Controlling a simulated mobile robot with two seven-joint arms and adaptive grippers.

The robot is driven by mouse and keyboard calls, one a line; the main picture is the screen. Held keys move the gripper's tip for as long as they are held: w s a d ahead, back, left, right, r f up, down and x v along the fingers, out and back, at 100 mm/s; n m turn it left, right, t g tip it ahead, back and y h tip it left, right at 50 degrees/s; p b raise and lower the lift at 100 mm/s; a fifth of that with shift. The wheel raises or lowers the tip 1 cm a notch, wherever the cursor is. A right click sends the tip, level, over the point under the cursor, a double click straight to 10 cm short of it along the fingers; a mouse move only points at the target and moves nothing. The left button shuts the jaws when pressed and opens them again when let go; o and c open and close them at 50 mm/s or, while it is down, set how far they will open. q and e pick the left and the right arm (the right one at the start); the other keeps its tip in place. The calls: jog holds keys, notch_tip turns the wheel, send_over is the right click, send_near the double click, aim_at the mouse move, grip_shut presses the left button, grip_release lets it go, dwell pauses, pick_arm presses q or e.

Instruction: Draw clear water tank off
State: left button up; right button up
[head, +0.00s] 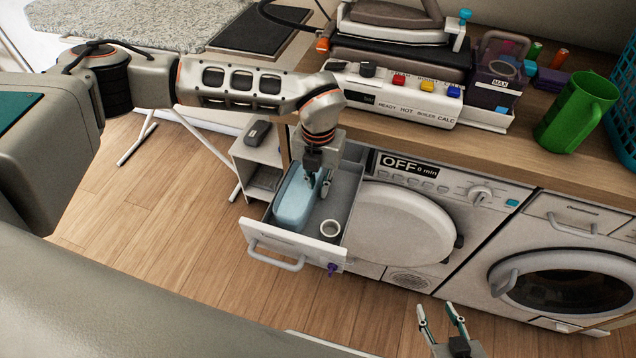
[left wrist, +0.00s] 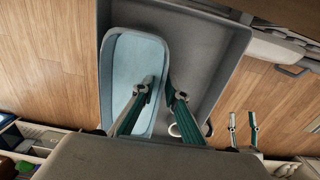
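The pale blue clear water tank (head: 292,203) lies in the pulled-out drawer (head: 345,195) left of the dryer's door. The left wrist view shows the tank (left wrist: 122,75) from above, along the drawer's left side. My left gripper (head: 318,188) points down into the drawer at the tank's right side. In the left wrist view my left gripper's fingertips (left wrist: 164,92) are apart, one over the tank and the other just outside its right wall. I cannot tell whether they touch it. My right gripper (head: 438,310) is open and empty, low in front of the machines.
A round white fitting (head: 332,228) sits in the drawer beside the tank. The drawer's front handle (head: 275,258) faces the open floor (head: 190,270). A steam iron station (head: 400,90) and a green mug (head: 575,112) stand on the counter above. A washing machine (head: 560,270) is at right.

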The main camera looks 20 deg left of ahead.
pick_arm(q)
jog(key=shift+r, duration=0.1)
grip_shut()
jog(key=shift+r+p, duration=0.6)
jog(key=shift+r, duration=0.1)
dwell(0.8)
jog(key=shift+r+p, duration=0.7)
jog(key=shift+r, duration=0.3)
jog(key=shift+r+p, duration=0.75)
jog(key=shift+r, duration=0.4)
